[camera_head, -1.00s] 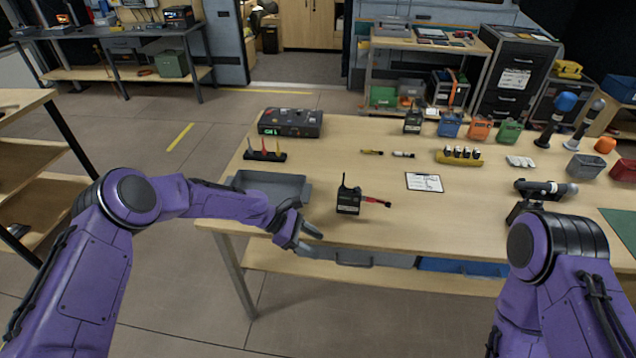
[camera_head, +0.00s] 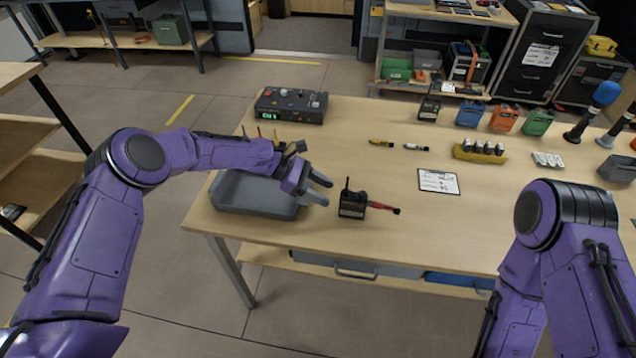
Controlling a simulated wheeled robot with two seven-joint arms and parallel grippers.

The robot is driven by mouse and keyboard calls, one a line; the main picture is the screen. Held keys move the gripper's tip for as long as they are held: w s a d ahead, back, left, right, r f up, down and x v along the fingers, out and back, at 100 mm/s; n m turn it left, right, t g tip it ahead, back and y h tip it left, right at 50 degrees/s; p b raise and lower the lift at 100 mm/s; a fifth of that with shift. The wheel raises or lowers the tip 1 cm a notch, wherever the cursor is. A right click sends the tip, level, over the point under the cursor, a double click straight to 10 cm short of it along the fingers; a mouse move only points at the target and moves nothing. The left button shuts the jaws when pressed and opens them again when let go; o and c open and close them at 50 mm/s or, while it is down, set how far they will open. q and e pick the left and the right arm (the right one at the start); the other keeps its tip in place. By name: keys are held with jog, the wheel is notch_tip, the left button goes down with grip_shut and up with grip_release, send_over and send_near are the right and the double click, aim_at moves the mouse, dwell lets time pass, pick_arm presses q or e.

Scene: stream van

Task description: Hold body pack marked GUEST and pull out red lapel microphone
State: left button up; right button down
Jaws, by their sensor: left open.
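A small black body pack (camera_head: 352,205) with a stub antenna stands near the table's front edge; its label is too small to read. A red lapel microphone (camera_head: 383,206) with a dark tip sticks out of its right side. My left gripper (camera_head: 324,189) is open and empty, just left of the body pack and apart from it, with its fingers pointing right. My right arm comes in at the lower right; its gripper is out of view.
A grey tray (camera_head: 255,207) lies under my left forearm. A black control box (camera_head: 291,106) stands behind it. A clipboard (camera_head: 438,181) lies right of the pack. Several coloured packs, including a blue one (camera_head: 470,114), line the back.

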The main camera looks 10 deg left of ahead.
aim_at(348, 204)
pick_arm(q)
jog(key=b+x, duration=0.3)
jog(key=x, duration=0.4)
jog(key=shift+d+f, duration=0.1)
jog(key=shift+f, duration=0.25)
jog(key=shift+d+f+b, duration=0.15)
jog(key=shift+d+b, duration=0.45)
jog(key=shift+d, duration=0.05)
jog(key=shift+c, duration=0.3)
